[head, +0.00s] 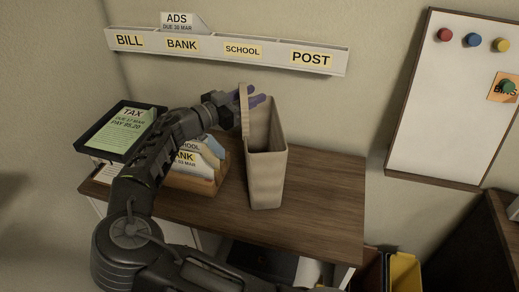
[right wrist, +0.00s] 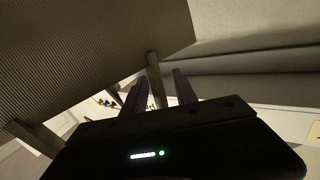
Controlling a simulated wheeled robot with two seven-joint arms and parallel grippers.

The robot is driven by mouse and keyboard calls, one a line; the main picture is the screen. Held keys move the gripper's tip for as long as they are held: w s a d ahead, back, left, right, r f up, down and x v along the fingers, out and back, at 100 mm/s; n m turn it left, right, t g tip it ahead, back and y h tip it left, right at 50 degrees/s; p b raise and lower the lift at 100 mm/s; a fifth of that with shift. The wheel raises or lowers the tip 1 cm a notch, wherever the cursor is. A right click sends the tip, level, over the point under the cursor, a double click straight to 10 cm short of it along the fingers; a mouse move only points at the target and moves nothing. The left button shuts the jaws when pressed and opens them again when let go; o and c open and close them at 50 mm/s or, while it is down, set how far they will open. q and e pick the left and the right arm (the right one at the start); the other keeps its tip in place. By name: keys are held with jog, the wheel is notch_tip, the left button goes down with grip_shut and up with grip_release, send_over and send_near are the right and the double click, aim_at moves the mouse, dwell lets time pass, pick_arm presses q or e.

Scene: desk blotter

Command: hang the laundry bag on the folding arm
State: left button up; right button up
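The laundry bag (head: 267,175) is a tall beige open-topped bag standing upright on the right part of the desk. Its strap-like handle (head: 244,112) rises at the rim. My right gripper (head: 256,99) is at the handle, its bluish fingers reaching past it over the bag's mouth. In the right wrist view the fingers (right wrist: 160,92) are apart, with a handle strut (right wrist: 154,72) showing between them; firm contact cannot be seen. The bag's ribbed wall (right wrist: 90,50) fills the upper left there. I cannot make out the folding arm. My left gripper is not in view.
A wooden desk (head: 318,205) carries a black tray (head: 93,139) and a wooden file box (head: 190,183) left of the bag. A labelled wall rack (head: 225,62) hangs above. A whiteboard (head: 440,110) is at right. Bins (head: 404,272) stand below. The desk right of the bag is clear.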

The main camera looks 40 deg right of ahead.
jog(key=shift+c, duration=0.5)
grip_shut()
dwell(1.2)
